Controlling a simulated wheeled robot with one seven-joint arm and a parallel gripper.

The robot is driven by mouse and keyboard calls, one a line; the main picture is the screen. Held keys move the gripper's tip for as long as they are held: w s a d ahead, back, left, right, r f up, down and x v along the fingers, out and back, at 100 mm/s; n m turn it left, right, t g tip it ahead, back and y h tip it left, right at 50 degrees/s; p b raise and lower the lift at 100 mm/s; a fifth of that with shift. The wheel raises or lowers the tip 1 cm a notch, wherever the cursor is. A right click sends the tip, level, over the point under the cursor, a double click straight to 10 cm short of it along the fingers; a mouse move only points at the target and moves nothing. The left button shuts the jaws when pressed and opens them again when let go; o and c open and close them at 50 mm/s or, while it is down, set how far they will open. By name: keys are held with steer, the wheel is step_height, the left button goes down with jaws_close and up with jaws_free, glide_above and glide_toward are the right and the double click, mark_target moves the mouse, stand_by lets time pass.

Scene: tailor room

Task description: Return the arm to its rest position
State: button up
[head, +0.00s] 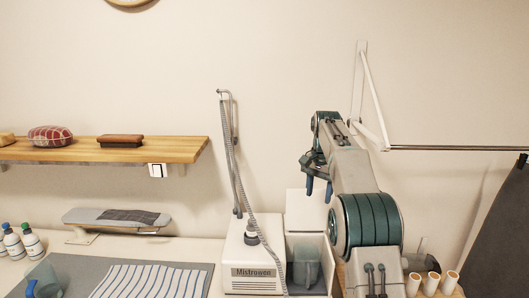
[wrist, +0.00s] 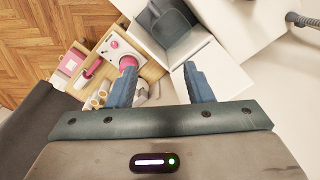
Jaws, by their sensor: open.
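My gripper (head: 318,188) is raised in the right half of the head view, in front of the wall and above the white bin area beside the steam station. Its two blue fingers point down. In the wrist view my gripper (wrist: 160,82) has its fingers spread apart with nothing between them. My arm rises from the bottom right of the head view and bends towards the wall.
A white steam station (head: 252,262) with a hose stands on the table. White spools (head: 430,284) stand at right. A wooden shelf (head: 180,150) and a wall-mounted swing arm (head: 372,95) flank my arm. Wall space above is clear.

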steer(key=s+r+n+t+b, duration=0.2)
steer(key=s+n+b, duration=0.15)
steer(key=s, duration=1.65)
steer(key=s+f+n+b, duration=0.1)
steer(key=s+f+n, duration=0.1)
steer(key=s+f, duration=0.4)
steer(key=s+a+f+n+t, duration=0.1)
steer(key=s+f, duration=0.6)
steer(key=s, duration=0.7)
steer(key=shift+s+f+n+b, duration=0.25)
steer(key=shift+s+n+b, duration=0.1)
steer(key=shift+n, duration=0.3)
